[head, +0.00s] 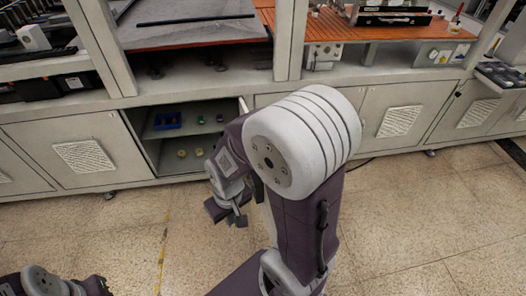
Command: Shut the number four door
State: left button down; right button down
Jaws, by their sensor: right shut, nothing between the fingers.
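A grey cabinet under the bench has an open compartment (184,142). A thin pale edge (243,105) at its right side looks like its swung-out door; most of it is hidden behind my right arm. I cannot read a number on any door. My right gripper (238,219) is shut and empty, pointing down in front of and below the compartment's right side, over the floor. I cannot tell whether it touches the door. My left gripper (97,286) is at the bottom left, partly cut off, and its jaws cannot be made out.
The compartment's shelves hold a blue bin (167,121) and several small coloured items. Closed doors with vents stand left (83,156) and right (398,121). Above are a grey worktop (185,30) and an orange one (350,25). The tiled floor (125,225) in front is clear.

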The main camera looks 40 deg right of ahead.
aim_at(258, 186)
jog(key=k+l, duration=0.1)
jog(key=l, duration=1.05)
jog(key=k+l, duration=0.1)
jog(key=l, duration=1)
jog(key=i+l, duration=0.1)
jog(key=l, duration=0.35)
jog(key=l+u, duration=0.15)
jog(key=l, duration=0.35)
jog(key=k+l+u, duration=0.15)
jog(key=l, duration=0.4)
